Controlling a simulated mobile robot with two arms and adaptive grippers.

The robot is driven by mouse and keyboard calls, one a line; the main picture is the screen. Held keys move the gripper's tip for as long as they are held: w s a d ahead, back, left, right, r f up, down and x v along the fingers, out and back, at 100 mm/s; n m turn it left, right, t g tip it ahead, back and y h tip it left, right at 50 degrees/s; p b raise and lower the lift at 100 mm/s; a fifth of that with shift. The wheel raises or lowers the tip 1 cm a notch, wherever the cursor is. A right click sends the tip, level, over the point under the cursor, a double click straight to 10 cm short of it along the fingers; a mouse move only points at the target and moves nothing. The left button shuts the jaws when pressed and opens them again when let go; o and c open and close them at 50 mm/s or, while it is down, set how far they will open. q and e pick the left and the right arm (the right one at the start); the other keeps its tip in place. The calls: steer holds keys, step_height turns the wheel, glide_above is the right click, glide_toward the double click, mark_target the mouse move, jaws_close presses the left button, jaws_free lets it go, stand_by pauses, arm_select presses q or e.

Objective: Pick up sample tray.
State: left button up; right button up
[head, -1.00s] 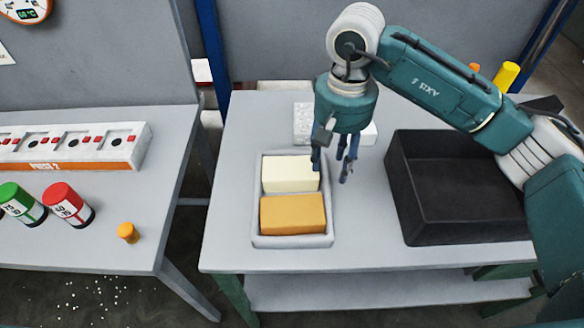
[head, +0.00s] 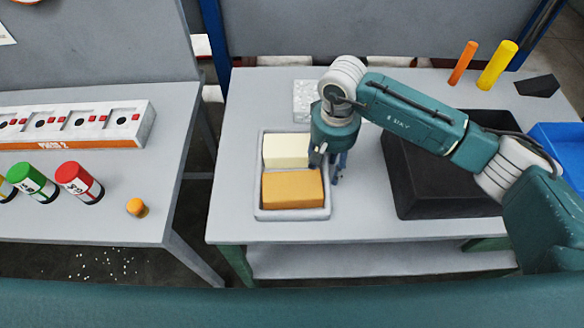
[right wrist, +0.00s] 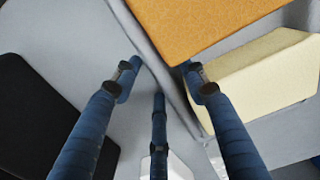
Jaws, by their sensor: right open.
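The sample tray (head: 290,214) is a shallow grey tray on the right-hand table. It holds a cream foam block (head: 286,150) at the back and an orange foam block (head: 292,188) in front. My right gripper (head: 325,172) is open and empty at the tray's right rim. In the right wrist view its fingers (right wrist: 158,88) are spread around the line of the rim (right wrist: 150,48), one on the blocks' side and two on the outer side. I cannot tell whether they touch it. My left gripper is not in view.
A black bin (head: 410,196) stands right of the tray, under my right arm. A pale block (head: 305,98) lies behind the tray. Orange (head: 463,62) and yellow (head: 497,65) cylinders and a blue bin (head: 560,140) are farther right. The left table holds a press row (head: 70,142) and several canisters.

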steer(key=shift+c, duration=0.5)
jaws_close()
